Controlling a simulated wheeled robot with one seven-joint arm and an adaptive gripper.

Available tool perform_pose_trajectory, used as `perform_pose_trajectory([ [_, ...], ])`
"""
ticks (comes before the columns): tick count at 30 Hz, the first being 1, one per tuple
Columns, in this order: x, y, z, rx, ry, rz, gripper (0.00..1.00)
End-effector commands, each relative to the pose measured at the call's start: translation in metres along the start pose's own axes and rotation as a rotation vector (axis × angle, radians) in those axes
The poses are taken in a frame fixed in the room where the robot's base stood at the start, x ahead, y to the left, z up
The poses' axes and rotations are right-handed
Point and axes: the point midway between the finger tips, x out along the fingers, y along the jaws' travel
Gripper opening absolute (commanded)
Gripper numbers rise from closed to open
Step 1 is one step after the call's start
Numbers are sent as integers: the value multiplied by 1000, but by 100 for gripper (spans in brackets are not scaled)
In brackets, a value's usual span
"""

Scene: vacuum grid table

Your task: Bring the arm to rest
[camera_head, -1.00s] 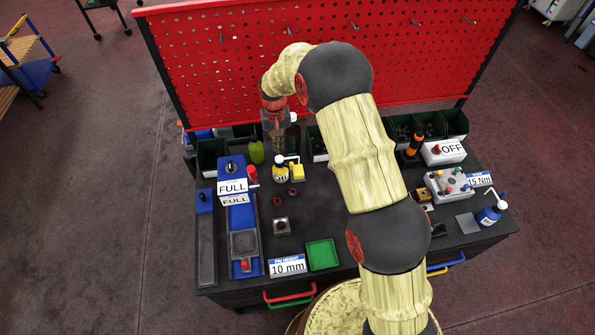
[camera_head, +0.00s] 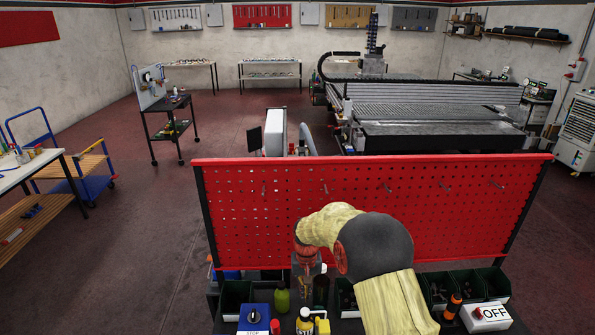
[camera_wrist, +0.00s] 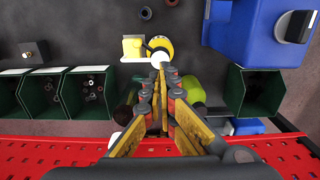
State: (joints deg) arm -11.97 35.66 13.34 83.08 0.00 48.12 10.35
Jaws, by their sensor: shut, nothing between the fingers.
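My arm (camera_head: 375,245) reaches over the workbench toward the red pegboard. My gripper (camera_head: 307,284) hangs at its end, pointing down at the back of the bench, in front of the board. In the wrist view my gripper (camera_wrist: 159,78) has its fingers converging to their tips, shut with nothing between them. A green bottle (camera_wrist: 190,88) is partly hidden behind the fingers. In the head view the green bottle (camera_head: 282,299) stands left of my gripper.
The red pegboard (camera_head: 370,200) rises behind the bench, close to my arm. Green bins (camera_head: 235,296) line the back edge. A blue box (camera_head: 255,318) stands at front left. An "OFF" box (camera_head: 487,317) and an orange-black tool (camera_head: 453,305) are on the right.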

Motion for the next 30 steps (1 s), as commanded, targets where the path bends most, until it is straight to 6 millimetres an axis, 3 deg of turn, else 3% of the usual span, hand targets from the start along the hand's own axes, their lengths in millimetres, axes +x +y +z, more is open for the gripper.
perform_pose_trajectory([
  [5, 20, 8, 42, -39, -82, 13, 0],
  [9, 2, 17, 82, -68, -110, 16, 0],
  [21, -58, 50, 165, -91, -65, 6, 0],
  [30, -88, 73, 228, -86, 14, -1, 0],
])
